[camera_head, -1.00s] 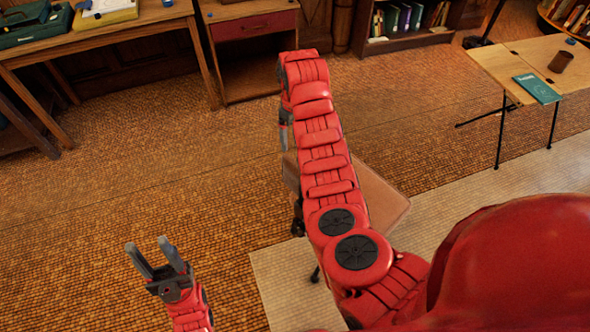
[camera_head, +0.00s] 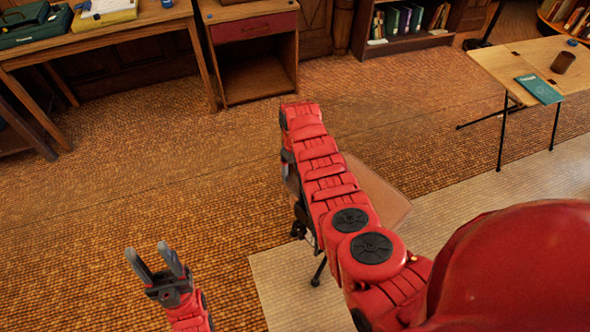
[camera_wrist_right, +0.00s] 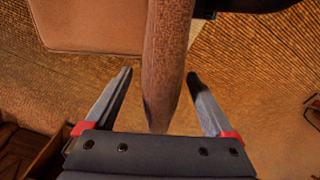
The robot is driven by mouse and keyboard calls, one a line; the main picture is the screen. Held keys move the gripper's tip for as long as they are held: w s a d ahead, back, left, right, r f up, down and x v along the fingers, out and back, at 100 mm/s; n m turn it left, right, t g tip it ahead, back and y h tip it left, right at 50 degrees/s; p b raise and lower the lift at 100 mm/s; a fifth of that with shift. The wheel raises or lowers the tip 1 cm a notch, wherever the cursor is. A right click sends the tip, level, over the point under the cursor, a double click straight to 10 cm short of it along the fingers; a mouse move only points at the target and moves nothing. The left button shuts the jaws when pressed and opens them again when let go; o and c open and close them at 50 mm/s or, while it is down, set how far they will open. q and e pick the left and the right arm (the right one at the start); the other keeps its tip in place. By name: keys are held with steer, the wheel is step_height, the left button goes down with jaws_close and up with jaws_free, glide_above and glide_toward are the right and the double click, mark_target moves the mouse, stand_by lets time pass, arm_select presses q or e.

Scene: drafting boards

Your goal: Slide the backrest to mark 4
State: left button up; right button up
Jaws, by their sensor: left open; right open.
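A chair with a tan-brown seat (camera_head: 376,192) stands below my right arm in the head view. The seat also shows at the upper left of the right wrist view (camera_wrist_right: 88,28). In that view the brown backrest (camera_wrist_right: 168,50) appears nearly edge-on, its end reaching down between the fingers of my open right gripper (camera_wrist_right: 159,74). Gaps show on both sides, and the fingers do not appear to press on it. In the head view my right arm mostly hides the backrest and right gripper (camera_head: 287,165). No mark numbers can be seen. My left gripper (camera_head: 155,256) is open and empty, above the floor at lower left.
A wooden desk (camera_head: 110,42) and an open cabinet (camera_head: 250,60) stand at the back left. A drafting table (camera_head: 505,68) with a green book (camera_head: 540,89) stands at right. The chair is on a pale mat (camera_head: 285,290). The floor at left is clear.

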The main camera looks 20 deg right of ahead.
steer(key=shift+f, duration=0.3)
jaws_close()
stand_by(0.4)
steer(key=shift+r, duration=0.1)
